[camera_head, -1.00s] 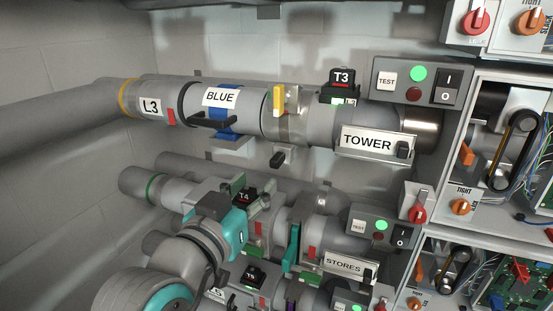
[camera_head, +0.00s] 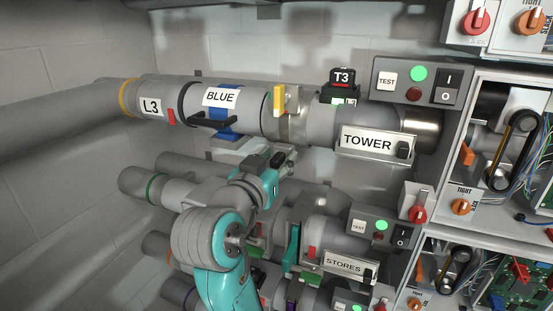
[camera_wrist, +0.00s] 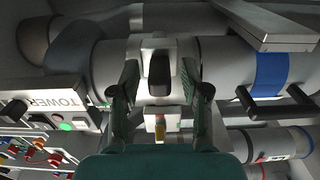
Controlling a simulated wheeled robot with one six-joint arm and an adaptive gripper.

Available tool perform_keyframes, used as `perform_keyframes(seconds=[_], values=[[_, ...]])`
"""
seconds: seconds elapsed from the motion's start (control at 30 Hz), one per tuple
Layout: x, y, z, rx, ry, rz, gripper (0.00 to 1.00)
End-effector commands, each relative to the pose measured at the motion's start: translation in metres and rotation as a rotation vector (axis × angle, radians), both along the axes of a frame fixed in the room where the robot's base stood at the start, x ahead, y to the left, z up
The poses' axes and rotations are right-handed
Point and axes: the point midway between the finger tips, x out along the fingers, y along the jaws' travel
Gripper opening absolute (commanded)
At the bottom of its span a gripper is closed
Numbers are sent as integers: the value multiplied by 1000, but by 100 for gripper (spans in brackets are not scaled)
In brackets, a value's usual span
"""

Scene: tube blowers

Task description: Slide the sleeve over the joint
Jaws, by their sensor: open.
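The sleeve is probably the grey pipe section with the blue band (camera_head: 220,122), a BLUE label and a black bar handle (camera_head: 212,121). In the wrist view the blue band (camera_wrist: 271,75) and handle (camera_wrist: 272,107) are at the right. A pale collar with a yellow lever (camera_head: 279,99), likely at the joint, is right of the sleeve. My gripper (camera_head: 272,159) is below the collar. In the wrist view my open gripper (camera_wrist: 161,82) has one finger either side of the collar's black latch (camera_wrist: 160,72). Contact cannot be told.
The TOWER sign (camera_head: 366,142), black T3 box (camera_head: 342,82) and switch panel (camera_head: 415,83) stand to the right. Lower pipes with a teal lever (camera_head: 291,248) and the STORES sign (camera_head: 345,266) crowd below. Open cabinets (camera_head: 510,140) line the right side.

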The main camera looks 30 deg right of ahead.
Motion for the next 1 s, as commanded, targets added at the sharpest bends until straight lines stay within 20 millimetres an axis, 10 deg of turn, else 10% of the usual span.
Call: perform_keyframes(seconds=[0.17, 0.37, 1.0], values=[[0, 0, 0, 0, 0, 0, 46], [0, 0, 0, 0, 0, 0, 0], [44, 32, 1, -2, 1, 1, 0]])
